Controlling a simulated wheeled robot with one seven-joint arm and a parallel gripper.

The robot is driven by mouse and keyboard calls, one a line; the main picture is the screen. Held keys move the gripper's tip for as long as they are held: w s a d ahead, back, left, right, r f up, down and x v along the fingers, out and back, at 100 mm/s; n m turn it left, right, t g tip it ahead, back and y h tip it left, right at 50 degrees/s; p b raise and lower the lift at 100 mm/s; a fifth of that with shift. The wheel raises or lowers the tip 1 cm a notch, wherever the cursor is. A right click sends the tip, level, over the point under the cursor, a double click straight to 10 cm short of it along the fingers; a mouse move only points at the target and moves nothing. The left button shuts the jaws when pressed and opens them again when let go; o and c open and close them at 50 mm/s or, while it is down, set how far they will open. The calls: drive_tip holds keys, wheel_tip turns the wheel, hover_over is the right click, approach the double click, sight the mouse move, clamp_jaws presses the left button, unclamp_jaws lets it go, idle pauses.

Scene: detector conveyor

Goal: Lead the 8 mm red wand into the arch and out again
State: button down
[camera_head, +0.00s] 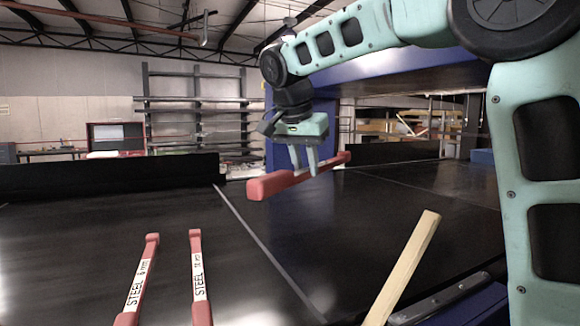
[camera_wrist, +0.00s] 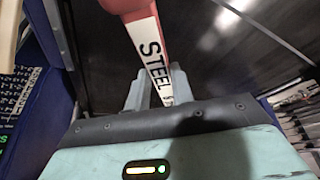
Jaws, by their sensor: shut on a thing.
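My gripper (camera_head: 304,172) is shut on a red wand (camera_head: 268,187) and holds it above the black belt, thick end toward me and to the left. In the wrist view the held wand (camera_wrist: 122,7) shows a white label reading STEEL; its size is hidden between the fingers (camera_wrist: 152,90). The blue arch (camera_head: 400,80) spans the belt, and the wand overlaps its left post in the head view. I cannot tell whether the wand's far end is inside the opening.
Two more red wands labelled STEEL, a left one (camera_head: 140,278) and a right one (camera_head: 198,275), lie at the front left, their sizes hard to read. A pale wooden bar (camera_head: 405,265) is at the front right. Low black walls (camera_head: 110,177) stand behind. The middle belt is clear.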

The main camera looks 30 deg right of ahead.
drive_tip(key=s+d+p, duration=0.2)
drive_tip(key=d, duration=1.5)
drive_tip(key=s+d+p, duration=0.2)
drive_tip(key=d, duration=1.4)
drive_tip(key=w+a+b, duration=0.1)
drive_tip(key=w+a, duration=0.1)
drive_tip(key=a, duration=1.7)
drive_tip(key=w+a+b, duration=0.2)
drive_tip(key=a, duration=1.8)
drive_tip(key=shift+w+a, duration=0.25)
drive_tip(key=shift+w, duration=0.1)
